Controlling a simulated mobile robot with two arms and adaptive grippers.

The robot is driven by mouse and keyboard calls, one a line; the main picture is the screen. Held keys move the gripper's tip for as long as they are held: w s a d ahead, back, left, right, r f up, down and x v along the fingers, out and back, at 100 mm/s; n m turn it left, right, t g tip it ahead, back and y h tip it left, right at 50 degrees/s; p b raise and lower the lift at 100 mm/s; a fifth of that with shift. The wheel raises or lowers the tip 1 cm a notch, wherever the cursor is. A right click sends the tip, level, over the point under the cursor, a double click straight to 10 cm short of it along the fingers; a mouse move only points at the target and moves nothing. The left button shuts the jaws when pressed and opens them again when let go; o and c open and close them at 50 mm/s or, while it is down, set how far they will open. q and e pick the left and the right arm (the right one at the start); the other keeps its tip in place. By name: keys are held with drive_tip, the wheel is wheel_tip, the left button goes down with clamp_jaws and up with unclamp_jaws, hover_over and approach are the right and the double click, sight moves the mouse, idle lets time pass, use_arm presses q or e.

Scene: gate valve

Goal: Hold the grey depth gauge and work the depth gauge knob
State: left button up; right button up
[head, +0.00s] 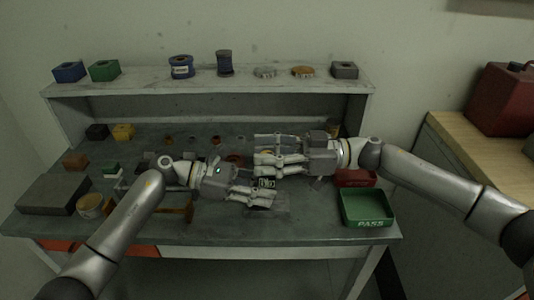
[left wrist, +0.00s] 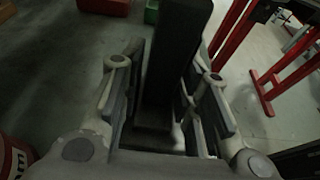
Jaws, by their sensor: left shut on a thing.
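My left gripper (head: 258,195) is the lower one in the head view, low over the front middle of the bench. In the left wrist view, its fingers (left wrist: 166,95) are on either side of a long dark grey bar (left wrist: 174,50), which I take to be the depth gauge. My right gripper (head: 262,152) is just above and behind the left one in the head view, its fingers pointing left and spread apart. No object shows clearly between them. The fingers hide most of the gauge in the head view, and I cannot make out its knob.
A green PASS tray (head: 366,222) stands at the front right of the bench, with a red tray (head: 354,178) behind it. A grey block (head: 52,194) and a round tin (head: 90,206) are at the left. A raised shelf (head: 130,82) with several small parts runs along the back.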

clamp_jaws()
drive_tip(key=shift+g, duration=0.4)
drive_tip(key=shift+n+g, duration=0.8)
unclamp_jaws()
